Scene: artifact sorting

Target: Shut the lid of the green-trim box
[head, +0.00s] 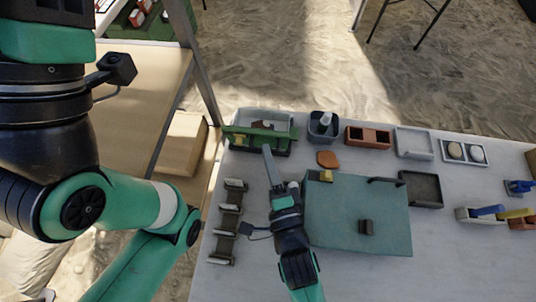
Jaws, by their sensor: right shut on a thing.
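The green-trim box (291,132) stands at the back left of the table. Its top is open, with light walls and brownish pieces (262,125) inside. A green framed part with a yellow piece (238,141) runs along its near side; I cannot tell whether this is the lid. My right gripper (280,188) is in front of the box, left of a teal board. It is shut on a long grey bar (269,164), whose far end reaches the near green edge; contact is unclear. My left gripper is out of view.
The teal board (345,215) carries a dark handle and small blocks. A dark rack (230,215) stands left of my right gripper. A terracotta piece (327,159), grey bin (323,127), brown tray (368,137) and dark tray (421,189) lie to the right.

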